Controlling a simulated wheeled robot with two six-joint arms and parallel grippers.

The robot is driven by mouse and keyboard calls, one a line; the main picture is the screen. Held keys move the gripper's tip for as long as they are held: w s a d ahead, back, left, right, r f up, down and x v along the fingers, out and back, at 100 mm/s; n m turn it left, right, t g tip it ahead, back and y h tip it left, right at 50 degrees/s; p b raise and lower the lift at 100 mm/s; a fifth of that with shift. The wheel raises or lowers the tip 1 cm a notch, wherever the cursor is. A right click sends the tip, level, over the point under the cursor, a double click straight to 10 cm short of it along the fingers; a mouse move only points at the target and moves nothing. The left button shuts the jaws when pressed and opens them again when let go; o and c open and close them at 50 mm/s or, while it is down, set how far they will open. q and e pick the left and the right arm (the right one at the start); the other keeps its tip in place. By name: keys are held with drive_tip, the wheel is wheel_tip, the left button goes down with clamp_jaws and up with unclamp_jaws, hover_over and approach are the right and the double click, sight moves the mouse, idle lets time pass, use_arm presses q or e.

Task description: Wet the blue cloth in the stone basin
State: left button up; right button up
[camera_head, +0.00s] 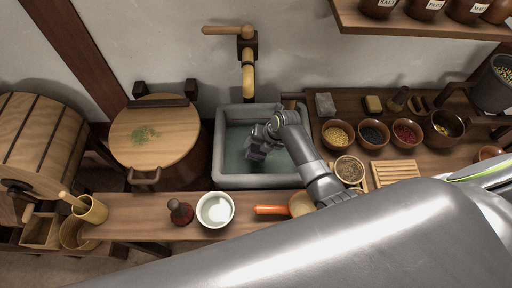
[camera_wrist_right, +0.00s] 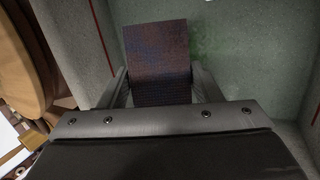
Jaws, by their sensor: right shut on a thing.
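The grey stone basin (camera_head: 222,180) stands against the wall under a brass-coloured spout, with greenish water (camera_head: 237,140) in it. My right gripper (camera_head: 254,150) is over the basin's interior, pointing down. In the right wrist view my right gripper (camera_wrist_right: 160,88) is shut on the blue cloth (camera_wrist_right: 157,50), which looks dark blue-purple and woven. The cloth extends beyond the fingers towards the water. I cannot tell whether it touches the water. My left gripper is not in view.
The spout (camera_head: 248,75) rises behind the basin. A lidded wooden tub (camera_head: 155,135) stands left. A white bowl (camera_head: 215,210) and a dark red stoppered object (camera_head: 181,213) sit on the front ledge. Several bowls of grains, such as a yellow one (camera_head: 338,135), crowd the right counter.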

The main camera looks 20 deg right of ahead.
sight(258, 146)
wheel_tip(258, 146, up, 11)
drive_tip(key=p, duration=0.9)
drive_tip(key=shift+f, duration=0.2)
idle(1.8)
wheel_tip(258, 146, up, 4)
drive_tip(key=shift+f+p, duration=0.1)
drive_tip(key=shift+p, duration=0.95)
